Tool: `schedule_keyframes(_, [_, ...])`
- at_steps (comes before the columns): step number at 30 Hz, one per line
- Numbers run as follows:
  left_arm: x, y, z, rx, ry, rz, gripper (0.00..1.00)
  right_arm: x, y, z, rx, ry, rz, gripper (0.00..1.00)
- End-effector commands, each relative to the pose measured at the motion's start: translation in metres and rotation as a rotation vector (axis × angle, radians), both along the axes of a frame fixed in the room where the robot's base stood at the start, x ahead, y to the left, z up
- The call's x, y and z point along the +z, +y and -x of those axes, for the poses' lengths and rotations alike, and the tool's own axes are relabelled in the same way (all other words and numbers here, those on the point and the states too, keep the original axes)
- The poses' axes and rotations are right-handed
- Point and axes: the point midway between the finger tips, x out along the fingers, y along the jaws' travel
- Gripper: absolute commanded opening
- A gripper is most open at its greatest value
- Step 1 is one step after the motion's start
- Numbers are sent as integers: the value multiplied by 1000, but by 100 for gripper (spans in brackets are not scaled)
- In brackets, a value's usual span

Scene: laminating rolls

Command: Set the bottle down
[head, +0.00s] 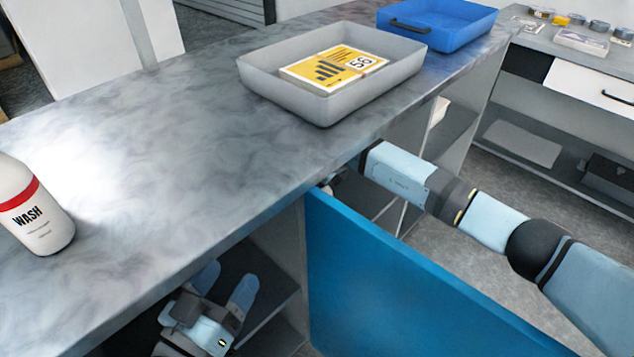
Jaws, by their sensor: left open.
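The bottle (28,208) is white with a red band and the word WASH. It stands upright on the grey marbled counter (150,170) at the left edge of the head view, and its left side is cut off. My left gripper (227,278) is open and empty, below the counter's front edge at the open cabinet, to the right of and lower than the bottle and apart from it. My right gripper (333,181) is at the far side of the blue door's top edge, mostly hidden by the door and its own arm.
The blue cabinet door (400,285) stands open, with dark shelves (262,262) inside the cabinet. A grey tray (325,107) holding a yellow-and-white pack (333,66) and a blue tray (458,38) stand farther back. The counter between bottle and grey tray is clear.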

Motion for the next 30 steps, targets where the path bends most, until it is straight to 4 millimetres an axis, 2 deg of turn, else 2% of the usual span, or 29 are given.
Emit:
schedule_keyframes(4, [6,-4,1,-11,-31,20,68,-9,0,1,0,1,0,0])
schedule_keyframes(11, [13,-4,2,-11,-45,30,68,-11,0,0,0,0,0,0])
schedule_keyframes(17, [11,-3,2,-9,-42,32,68,-12,0,1,0,1,1,0])
schedule_keyframes(18, [11,-4,2,-9,-43,33,68,-14,-1,1,0,2,1,40])
schedule_keyframes(21, [11,-4,2,-8,-41,34,68,-13,-1,1,0,2,1,63])
schedule_keyframes(30, [9,-4,1,-8,-36,30,68,-12,-1,1,0,2,1,65])
